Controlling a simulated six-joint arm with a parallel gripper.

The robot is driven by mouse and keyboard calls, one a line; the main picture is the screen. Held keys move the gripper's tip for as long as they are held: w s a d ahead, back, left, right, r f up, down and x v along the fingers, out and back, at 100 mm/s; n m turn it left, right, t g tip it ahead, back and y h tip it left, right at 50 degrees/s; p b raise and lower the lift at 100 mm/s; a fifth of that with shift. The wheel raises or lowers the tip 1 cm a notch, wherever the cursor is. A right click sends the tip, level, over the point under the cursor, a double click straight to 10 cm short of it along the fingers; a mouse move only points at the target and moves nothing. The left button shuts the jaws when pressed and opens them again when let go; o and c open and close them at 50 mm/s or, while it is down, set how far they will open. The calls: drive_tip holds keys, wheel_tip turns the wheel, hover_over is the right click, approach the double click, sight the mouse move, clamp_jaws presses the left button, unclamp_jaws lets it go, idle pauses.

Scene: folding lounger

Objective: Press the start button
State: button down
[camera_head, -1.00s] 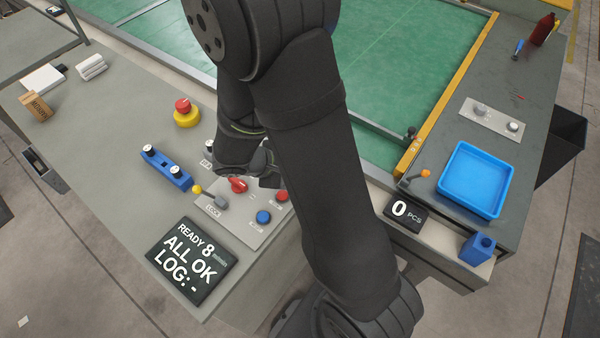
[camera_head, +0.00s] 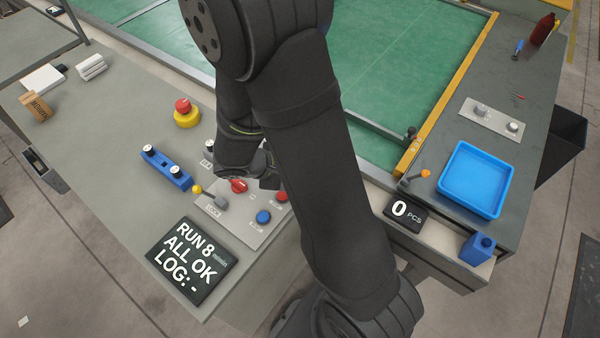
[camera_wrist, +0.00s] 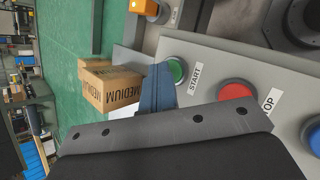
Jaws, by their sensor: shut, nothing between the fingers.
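The green start button (camera_wrist: 175,69) shows in the wrist view on a grey panel, with a START label on its right. My gripper (camera_wrist: 160,72) is shut and empty. Its fingertips are just left of the green button in that view; whether they touch it I cannot tell. In the head view my gripper (camera_head: 265,180) is low over the control panel (camera_head: 230,222), and the start button is hidden behind my arm. The display (camera_head: 192,262) reads RUN 8, ALL OK, LOG: -.
A red stop button (camera_wrist: 236,92) is right of the start button. A yellow-based emergency stop (camera_head: 186,113) and a blue fixture (camera_head: 166,168) stand nearby. Cartons (camera_wrist: 112,88) show at left.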

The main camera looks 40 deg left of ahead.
drive_tip(key=shift+r, duration=3.3)
drive_tip(key=shift+f, duration=0.1)
wheel_tip(320, 180, up, 4)
drive_tip(key=shift+r, duration=0.1)
